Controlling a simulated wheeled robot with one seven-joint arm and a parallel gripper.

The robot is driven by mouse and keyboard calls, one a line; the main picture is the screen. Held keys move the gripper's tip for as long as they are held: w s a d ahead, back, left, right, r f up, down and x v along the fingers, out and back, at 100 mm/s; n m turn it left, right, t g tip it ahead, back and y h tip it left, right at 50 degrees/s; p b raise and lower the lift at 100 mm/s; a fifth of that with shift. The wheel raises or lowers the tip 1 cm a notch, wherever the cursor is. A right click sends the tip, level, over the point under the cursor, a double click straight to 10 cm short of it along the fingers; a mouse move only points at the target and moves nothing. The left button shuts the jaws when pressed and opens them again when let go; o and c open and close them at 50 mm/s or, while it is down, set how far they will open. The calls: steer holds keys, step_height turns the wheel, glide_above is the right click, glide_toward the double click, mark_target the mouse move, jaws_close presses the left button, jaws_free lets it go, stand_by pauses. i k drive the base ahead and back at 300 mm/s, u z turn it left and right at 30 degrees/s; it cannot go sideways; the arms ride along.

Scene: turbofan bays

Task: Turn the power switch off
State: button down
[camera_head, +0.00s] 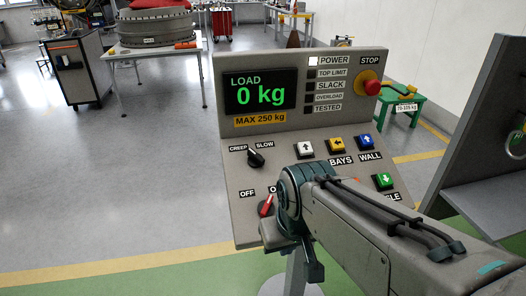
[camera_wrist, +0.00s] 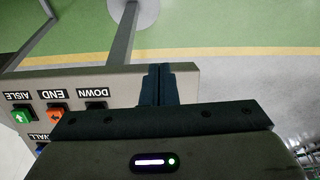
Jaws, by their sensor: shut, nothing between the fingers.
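The power switch (camera_head: 265,206) is a red lever low on the grey control panel (camera_head: 240,218) in the head view. Its lever tilts up and to the right, toward a label that my arm partly covers; the OFF label (camera_head: 247,193) is at its upper left. The POWER lamp (camera_head: 313,61) glows white, and the display (camera_head: 261,92) reads LOAD 0 kg. My gripper (camera_wrist: 157,68) is shut and empty in the wrist view, its fingers over the panel's edge. The switch does not show in the wrist view. My arm hides the fingertips in the head view.
The black CREEP/SLOW knob (camera_head: 256,159) sits above the switch. White, yellow, blue and green (camera_head: 383,181) buttons are to the right, close to my arm. A red STOP button (camera_head: 372,87) is at the upper right. Open floor lies left of the panel.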

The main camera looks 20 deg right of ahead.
mark_target(265, 208)
steer(key=k, duration=1.1)
steer(key=z, duration=0.85)
steer(key=i, duration=1.2)
steer(key=u, duration=0.8)
